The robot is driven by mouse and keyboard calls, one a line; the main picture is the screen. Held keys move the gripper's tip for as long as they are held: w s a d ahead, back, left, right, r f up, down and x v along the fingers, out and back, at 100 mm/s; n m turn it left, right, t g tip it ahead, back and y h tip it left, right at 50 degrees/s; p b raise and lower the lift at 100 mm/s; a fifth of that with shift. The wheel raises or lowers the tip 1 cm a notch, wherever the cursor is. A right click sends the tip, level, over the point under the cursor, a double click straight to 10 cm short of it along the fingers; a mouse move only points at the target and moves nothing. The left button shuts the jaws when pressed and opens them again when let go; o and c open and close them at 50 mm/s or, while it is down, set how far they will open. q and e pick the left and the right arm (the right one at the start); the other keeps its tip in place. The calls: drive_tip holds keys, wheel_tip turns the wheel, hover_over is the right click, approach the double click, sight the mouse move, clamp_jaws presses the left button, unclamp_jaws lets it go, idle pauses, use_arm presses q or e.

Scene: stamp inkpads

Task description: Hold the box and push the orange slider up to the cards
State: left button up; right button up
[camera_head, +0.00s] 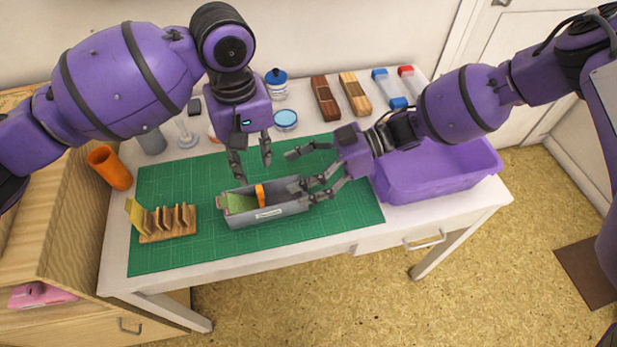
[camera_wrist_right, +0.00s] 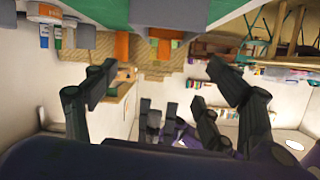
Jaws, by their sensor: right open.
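A grey open-top box (camera_head: 266,213) with a white label sits on the green cutting mat. Green cards (camera_head: 238,203) stand in its left part. The orange slider (camera_head: 260,195) is upright inside, just right of the cards; a small gap is hard to judge. My left gripper (camera_head: 251,167) points down above the box, fingers apart and empty. My right gripper (camera_head: 302,176) reaches in from the right, open, with its fingers at the box's right end; I cannot tell whether they touch it.
A wooden rack (camera_head: 168,222) stands left on the green mat (camera_head: 330,230). An orange cup (camera_head: 110,168) is at the left edge. A purple bin (camera_head: 440,175) stands right, close to my right arm. Jars and wooden blocks (camera_head: 325,98) line the back. The mat's front is clear.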

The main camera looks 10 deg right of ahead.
sight(278, 194)
drive_tip(key=d+f, duration=0.1)
drive_tip(key=f+n, duration=0.1)
drive_tip(key=f, duration=0.1)
drive_tip(key=shift+w+d+g+h, duration=0.1)
drive_tip(key=shift+d+g+h, duration=0.2)
drive_tip(key=shift+d, duration=0.1)
drive_tip(key=shift+f+n, duration=0.25)
drive_tip(key=shift+n, duration=0.05)
drive_tip(key=x, duration=0.7)
drive_tip(key=shift+a+f, duration=0.15)
drive_tip(key=shift+f, duration=0.05)
